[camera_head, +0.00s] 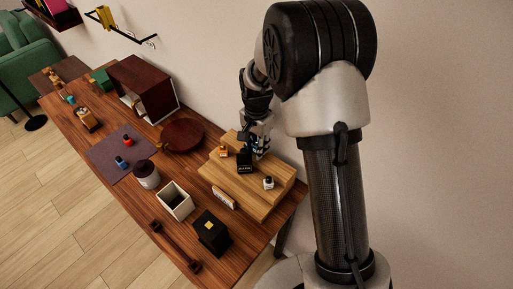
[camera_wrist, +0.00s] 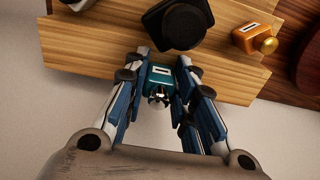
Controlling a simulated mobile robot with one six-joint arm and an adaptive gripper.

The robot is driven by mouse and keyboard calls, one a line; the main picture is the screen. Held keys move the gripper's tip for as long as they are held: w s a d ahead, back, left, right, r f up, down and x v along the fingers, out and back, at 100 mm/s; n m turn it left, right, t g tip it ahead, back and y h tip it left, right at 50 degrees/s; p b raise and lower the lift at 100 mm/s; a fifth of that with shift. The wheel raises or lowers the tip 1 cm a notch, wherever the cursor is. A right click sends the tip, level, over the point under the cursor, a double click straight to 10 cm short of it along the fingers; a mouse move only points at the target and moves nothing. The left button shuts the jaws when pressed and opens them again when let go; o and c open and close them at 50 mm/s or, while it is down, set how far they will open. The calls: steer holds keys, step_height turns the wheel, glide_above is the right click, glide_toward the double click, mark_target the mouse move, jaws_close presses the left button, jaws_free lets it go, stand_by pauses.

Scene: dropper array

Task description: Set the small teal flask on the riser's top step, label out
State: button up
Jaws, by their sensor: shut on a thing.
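The small teal flask (camera_wrist: 158,77) is between the two fingers of my gripper (camera_wrist: 160,88) in the wrist view, with a pale label patch on its visible side. My gripper is shut on it. In the head view my gripper (camera_head: 259,145) is over the back of the wooden riser (camera_head: 222,176), and I cannot make out the flask there. In the wrist view the flask overlaps the edge of the riser (camera_wrist: 82,58); I cannot tell whether it touches the wood. A black bottle (camera_head: 244,161) stands close in front, and an orange bottle (camera_head: 223,151) stands to the left.
A small white bottle (camera_head: 268,183) stands on the riser's right part. The black bottle (camera_wrist: 178,24) and orange bottle (camera_wrist: 256,38) also show in the wrist view. A cream open box (camera_head: 174,202), a black box (camera_head: 212,232) and a round dark board (camera_head: 182,134) are around the riser.

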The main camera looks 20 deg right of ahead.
steer(key=shift+r, duration=0.1)
steer(key=o, duration=1)
steer(key=shift+o, duration=0.2)
step_height(320, 180, up, 12)
steer(key=p, duration=0.3)
steer(key=s+r+n+t, duration=0.1)
steer(key=s+r+n, duration=0.2)
steer(key=s+r, duration=0.5)
steer(key=s+r+n+t, duration=0.1)
steer(key=s+n, duration=0.3)
steer(key=s, duration=0.6)
steer(key=s+r+n+t, duration=0.2)
steer(key=s+r+n, duration=0.1)
steer(key=s, duration=0.7)
steer(key=shift+r+n+t, duration=0.3)
steer(key=shift+r+n, duration=0.1)
steer(key=shift+r, duration=0.35)
